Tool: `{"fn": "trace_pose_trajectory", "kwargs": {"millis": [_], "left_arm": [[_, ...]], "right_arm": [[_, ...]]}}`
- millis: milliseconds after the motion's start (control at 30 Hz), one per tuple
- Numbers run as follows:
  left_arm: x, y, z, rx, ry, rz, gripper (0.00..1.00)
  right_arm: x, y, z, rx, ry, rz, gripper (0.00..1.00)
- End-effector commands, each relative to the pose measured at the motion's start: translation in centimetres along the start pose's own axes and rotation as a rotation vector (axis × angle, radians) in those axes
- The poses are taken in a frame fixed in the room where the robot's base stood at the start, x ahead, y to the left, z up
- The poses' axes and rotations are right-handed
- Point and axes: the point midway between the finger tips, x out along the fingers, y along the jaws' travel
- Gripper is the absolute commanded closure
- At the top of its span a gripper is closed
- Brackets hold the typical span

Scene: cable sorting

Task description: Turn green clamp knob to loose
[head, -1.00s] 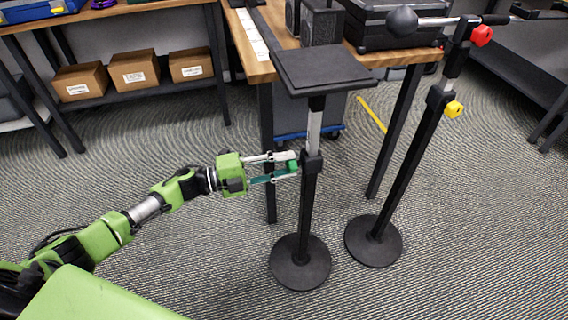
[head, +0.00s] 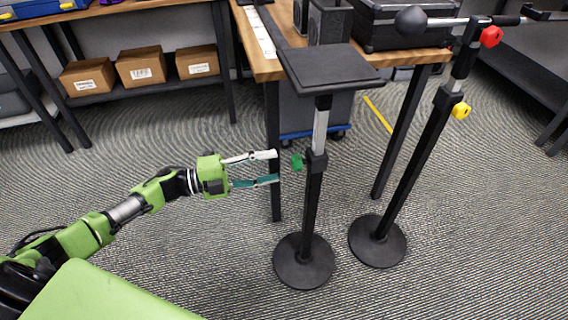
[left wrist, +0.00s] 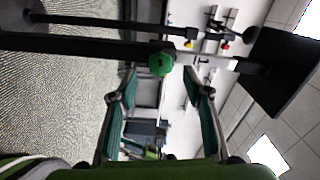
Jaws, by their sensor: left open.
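The green clamp knob (head: 297,162) sits on the left side of the black collar on a stand with a flat black top plate (head: 330,68). In the left wrist view the green knob (left wrist: 161,64) faces the camera, ahead of the fingers and between their lines. My left gripper (head: 277,167) is open and empty, a short gap to the left of the knob and not touching it. Its two fingers (left wrist: 160,85) are spread apart in the wrist view. My right gripper is not in view.
A second stand to the right carries a yellow knob (head: 461,111) and a red knob (head: 491,37). A wooden table (head: 262,66) stands behind the first stand. Cardboard boxes (head: 140,66) lie on a shelf at the back left. The floor left of the stand is clear.

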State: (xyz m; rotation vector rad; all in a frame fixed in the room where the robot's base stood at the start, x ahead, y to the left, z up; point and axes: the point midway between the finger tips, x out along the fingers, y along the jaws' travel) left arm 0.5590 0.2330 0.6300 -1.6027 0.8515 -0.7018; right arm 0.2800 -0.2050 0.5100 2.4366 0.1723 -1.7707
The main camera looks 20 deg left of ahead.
Motion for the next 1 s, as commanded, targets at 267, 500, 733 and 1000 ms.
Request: {"fn": "trace_pose_trajectory", "kwargs": {"millis": [267,500,733,1000], "left_arm": [[-5.0,0.1,0.0,-0.001,-0.002,0.002,0.55],[-6.2,0.0,0.0,-0.001,-0.001,-0.001,0.55],[-6.2,0.0,0.0,-0.001,-0.001,-0.001,0.55],[-5.9,0.1,0.0,-0.006,-0.008,-0.004,0.55]], "right_arm": [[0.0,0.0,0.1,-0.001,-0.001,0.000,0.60],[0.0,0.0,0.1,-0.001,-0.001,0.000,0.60],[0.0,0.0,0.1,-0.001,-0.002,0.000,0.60],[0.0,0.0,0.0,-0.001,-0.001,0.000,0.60]]}}
